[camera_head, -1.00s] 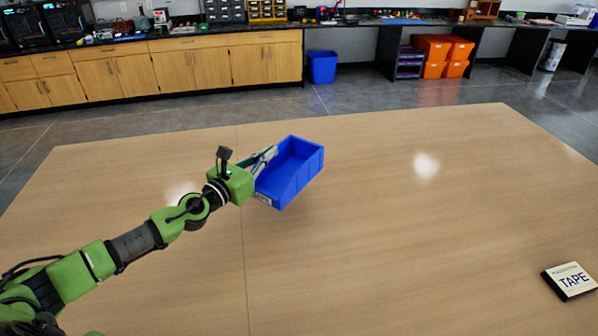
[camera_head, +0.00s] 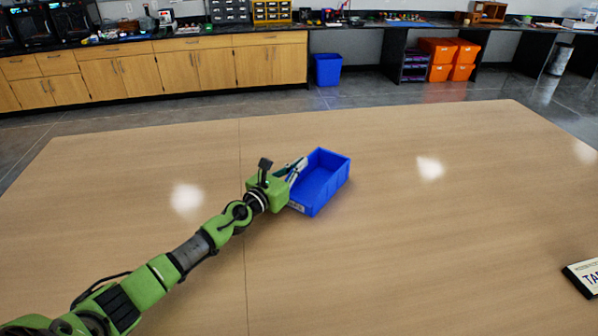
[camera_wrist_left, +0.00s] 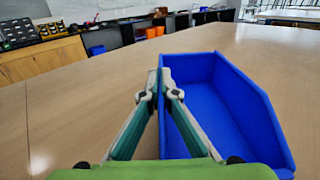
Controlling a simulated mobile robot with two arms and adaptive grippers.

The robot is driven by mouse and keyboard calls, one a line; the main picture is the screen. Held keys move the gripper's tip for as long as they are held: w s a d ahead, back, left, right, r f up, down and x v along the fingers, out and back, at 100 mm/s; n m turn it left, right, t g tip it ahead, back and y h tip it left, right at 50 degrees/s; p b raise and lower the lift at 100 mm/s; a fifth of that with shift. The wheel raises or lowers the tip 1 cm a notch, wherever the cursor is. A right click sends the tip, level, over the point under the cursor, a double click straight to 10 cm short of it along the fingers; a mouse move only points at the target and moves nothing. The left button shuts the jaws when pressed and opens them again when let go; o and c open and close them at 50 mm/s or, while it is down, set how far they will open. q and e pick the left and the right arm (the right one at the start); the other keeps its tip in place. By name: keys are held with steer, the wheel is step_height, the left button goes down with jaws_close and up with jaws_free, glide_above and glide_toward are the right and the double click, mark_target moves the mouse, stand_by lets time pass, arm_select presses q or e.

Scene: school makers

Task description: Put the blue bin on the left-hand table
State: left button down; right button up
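The blue bin (camera_head: 322,184) is an open-topped tray with a pale label on its front. It is over the wooden tabletop, right of a thin seam; the part left of the seam (camera_head: 110,210) is bare. My left gripper (camera_head: 298,170) is at the bin's left side. In the left wrist view the fingers of the left gripper (camera_wrist_left: 164,90) converge on the near side wall of the blue bin (camera_wrist_left: 235,105), shut on it. The bin looks upright and level; I cannot tell whether its base touches the table. My right gripper is not in view.
A box marked TAPE (camera_head: 584,277) lies at the table's right edge. The rest of the tabletop (camera_head: 400,260) is clear. Wooden cabinets (camera_head: 150,72), another blue bin (camera_head: 328,69) on the floor and orange bins (camera_head: 452,58) stand beyond the table.

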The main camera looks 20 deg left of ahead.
arm_select(q)
steer(key=shift+r, duration=0.1)
steer(key=shift+f, duration=0.2)
steer(key=c, duration=2.3)
jaws_free()
steer(key=shift+r, duration=0.1)
